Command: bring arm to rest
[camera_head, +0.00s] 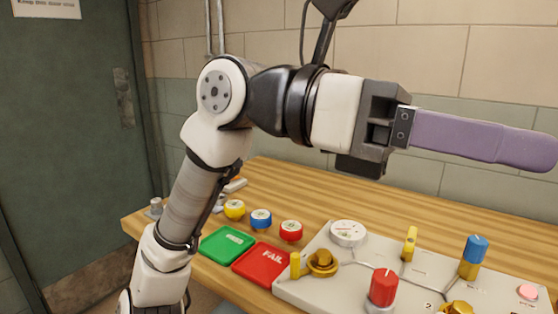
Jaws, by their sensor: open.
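My arm rises from the lower left and bends to the right at its elbow. My gripper (535,150) points right, level, in the air above the bench and the valve panel. Its near finger is long and purple and runs to the right picture edge. The far finger is hidden behind it. The jaws are open and nothing shows between them. My gripper is apart from everything on the bench.
A wooden bench (350,205) carries a grey panel (330,283) with a gauge, a red knob (383,288) and a blue-topped valve (474,255). Green (226,245) and red (262,265) trays lie beside my arm. A green door (65,150) is left; a tiled wall is behind.

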